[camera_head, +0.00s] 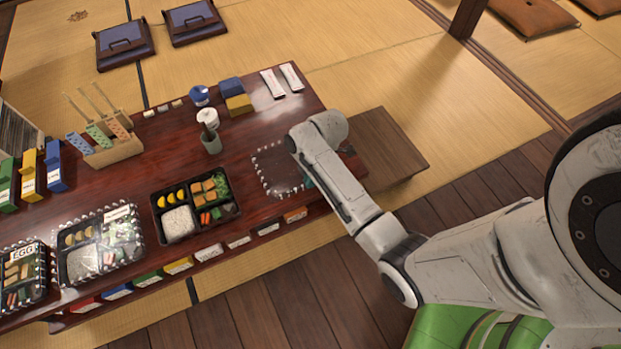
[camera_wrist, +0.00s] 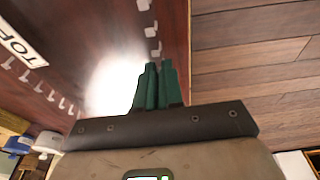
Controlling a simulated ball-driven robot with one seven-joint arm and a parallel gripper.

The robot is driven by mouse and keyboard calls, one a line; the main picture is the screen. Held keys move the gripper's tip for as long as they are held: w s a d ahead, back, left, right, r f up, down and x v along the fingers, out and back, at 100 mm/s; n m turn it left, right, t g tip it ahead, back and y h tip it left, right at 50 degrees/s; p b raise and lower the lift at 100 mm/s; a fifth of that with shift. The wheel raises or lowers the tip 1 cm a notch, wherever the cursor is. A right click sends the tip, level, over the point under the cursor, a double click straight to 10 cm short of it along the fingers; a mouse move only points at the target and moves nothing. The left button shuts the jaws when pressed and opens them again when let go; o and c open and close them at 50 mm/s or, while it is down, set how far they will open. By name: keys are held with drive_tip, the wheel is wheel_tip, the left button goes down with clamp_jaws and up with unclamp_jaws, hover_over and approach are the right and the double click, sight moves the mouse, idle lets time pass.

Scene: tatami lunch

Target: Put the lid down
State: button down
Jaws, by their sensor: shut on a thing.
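The clear lid (camera_head: 283,172) has a white dashed edge and shows over the table's right part in the head view. In the wrist view the lid (camera_wrist: 62,101) shows as white dashes with a "TOP" label at left, and glare covers its middle. My gripper (camera_wrist: 157,70) has its teal fingers close together on the lid's edge. In the head view only a bit of teal shows beside the lid; my arm hides the rest. I cannot tell whether the lid touches the table. An uncovered bento box (camera_head: 158,229) stands left of the lid.
The dark red table (camera_head: 262,126) carries lidded boxes (camera_head: 99,245) at left, a wooden holder (camera_head: 125,152) with sticks, a cup (camera_head: 211,143), blue and yellow blocks (camera_head: 238,103) and white packets (camera_head: 273,84). A low wooden table (camera_head: 392,150) stands at right.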

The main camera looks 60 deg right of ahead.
drive_tip(key=shift+f, duration=0.1)
drive_tip(key=c, duration=1.3)
unclamp_jaws()
drive_tip(key=p+v, duration=0.5)
drive_tip(key=v, duration=0.7)
drive_tip(key=s+a+r+m, duration=0.1)
drive_tip(key=s+a+m, duration=0.3)
drive_tip(key=s+a+r+m+h, duration=0.1)
drive_tip(key=s+a+m, duration=0.2)
drive_tip(key=s+a, duration=0.1)
drive_tip(key=s+a+r+m+h, duration=0.1)
drive_tip(key=s+a+r+m, duration=0.1)
drive_tip(key=s+a+m, duration=0.2)
drive_tip(key=shift+s+a+m, duration=0.15)
drive_tip(key=shift+a+m, duration=0.15)
drive_tip(key=shift+a, duration=0.4)
